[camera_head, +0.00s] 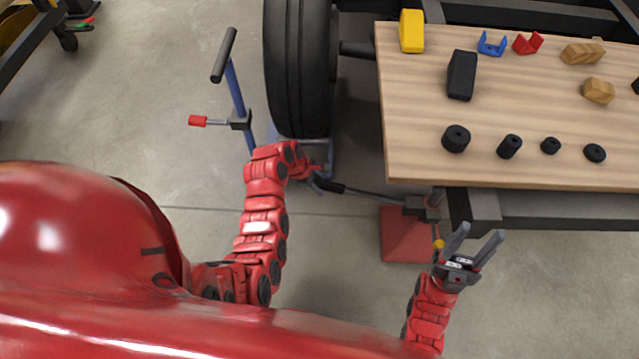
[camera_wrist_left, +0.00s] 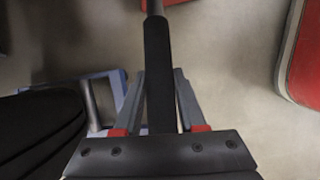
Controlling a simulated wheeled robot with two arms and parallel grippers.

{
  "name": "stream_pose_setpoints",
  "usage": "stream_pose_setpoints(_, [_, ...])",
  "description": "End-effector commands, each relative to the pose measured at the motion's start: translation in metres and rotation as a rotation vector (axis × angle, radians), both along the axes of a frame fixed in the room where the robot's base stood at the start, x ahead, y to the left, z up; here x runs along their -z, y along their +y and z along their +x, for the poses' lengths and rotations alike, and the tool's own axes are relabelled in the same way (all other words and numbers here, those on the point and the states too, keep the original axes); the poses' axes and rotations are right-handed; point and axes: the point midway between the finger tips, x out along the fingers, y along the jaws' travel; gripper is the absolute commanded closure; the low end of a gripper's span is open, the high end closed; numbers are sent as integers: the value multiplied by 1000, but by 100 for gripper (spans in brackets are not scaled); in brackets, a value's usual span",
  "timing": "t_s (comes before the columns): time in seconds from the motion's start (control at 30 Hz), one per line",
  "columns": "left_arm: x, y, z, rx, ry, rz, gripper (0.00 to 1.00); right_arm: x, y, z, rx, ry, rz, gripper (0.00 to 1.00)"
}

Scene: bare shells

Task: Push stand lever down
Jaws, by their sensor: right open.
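The stand's lever has a black handle (camera_head: 337,188), and its thin bar runs right to the red stand (camera_head: 405,235) below the table's front left corner. My left gripper (camera_head: 318,178) is at the handle's left end, partly hidden by my arm. In the left wrist view the black handle (camera_wrist_left: 157,70) runs lengthwise between the two grey fingers of my left gripper (camera_wrist_left: 160,75). The fingertips are close to its sides; I cannot tell whether they press on it. My right gripper (camera_head: 473,242) is open and empty, right of the red stand.
A wooden table (camera_head: 420,150) at the right holds dark cylinders and small coloured parts. A black tyre (camera_head: 298,65) stands beyond my left gripper. A blue stand (camera_head: 236,90) with a black handle and red-tipped lever is left of the tyre.

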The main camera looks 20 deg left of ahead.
Motion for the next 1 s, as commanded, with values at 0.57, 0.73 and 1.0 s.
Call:
stream_pose_setpoints(0.57, [0,0,0,0,0,0,100,0,0,0,0,0,0,50])
stream_pose_setpoints(0.73, [0,0,0,0,0,0,100,0,0,0,0,0,0,50])
stream_pose_setpoints(1.0, [0,0,0,0,0,0,100,0,0,0,0,0,0,50])
